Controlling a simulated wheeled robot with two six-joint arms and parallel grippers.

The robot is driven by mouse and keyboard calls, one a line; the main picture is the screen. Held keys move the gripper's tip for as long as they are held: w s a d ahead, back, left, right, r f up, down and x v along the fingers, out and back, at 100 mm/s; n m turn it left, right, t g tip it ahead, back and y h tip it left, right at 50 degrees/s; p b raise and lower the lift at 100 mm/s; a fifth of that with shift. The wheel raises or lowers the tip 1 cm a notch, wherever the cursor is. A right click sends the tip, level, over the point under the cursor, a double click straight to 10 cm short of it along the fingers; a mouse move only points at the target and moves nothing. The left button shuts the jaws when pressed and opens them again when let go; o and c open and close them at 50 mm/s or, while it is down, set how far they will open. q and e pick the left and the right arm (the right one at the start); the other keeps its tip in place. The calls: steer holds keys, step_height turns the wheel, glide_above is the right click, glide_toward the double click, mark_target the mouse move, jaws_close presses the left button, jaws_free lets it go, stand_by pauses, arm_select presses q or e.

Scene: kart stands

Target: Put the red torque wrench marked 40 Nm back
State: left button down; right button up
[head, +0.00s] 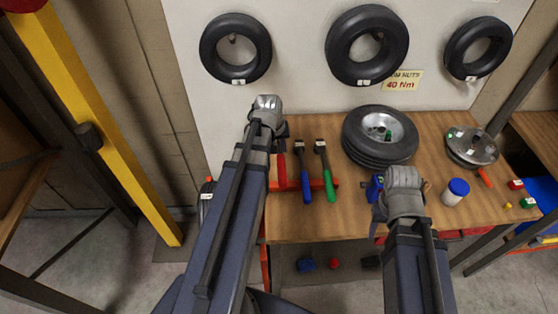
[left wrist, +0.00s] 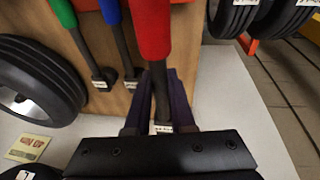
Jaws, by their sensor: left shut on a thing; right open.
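The red torque wrench (head: 282,167) is mostly hidden behind my left arm in the head view. The left wrist view shows its thick red handle (left wrist: 152,28), dark shaft and a small white label whose text I cannot read. My left gripper (head: 282,130) is shut on its shaft near the label end. A blue-handled wrench (head: 306,186) and a green-handled wrench (head: 328,183) lie to its right across a red rack (head: 292,185). Whether the red wrench touches the rack is unclear. My right gripper (head: 377,189) is open over the bench, right of the green wrench.
The wooden bench (head: 340,225) also carries a wheel with a tyre (head: 380,137), a brake disc (head: 472,147), a white jar with a blue lid (head: 455,192) and small coloured parts. Tyres hang on the white board behind. A sign (head: 403,80) there reads 40 Nm.

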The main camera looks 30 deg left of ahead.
mark_target(280, 154)
arm_select(q)
steer(key=shift+f+b, duration=4.25)
steer(key=shift+f, duration=0.35)
steer(key=shift+f, duration=0.1)
steer(key=shift+f, duration=0.15)
steer(key=c, duration=0.8)
jaws_free()
steer(key=shift+o, duration=0.2)
steer(key=p+v, duration=1.1)
steer(key=v, duration=0.1)
steer(key=shift+r+p, duration=0.3)
steer(key=shift+d, duration=0.1)
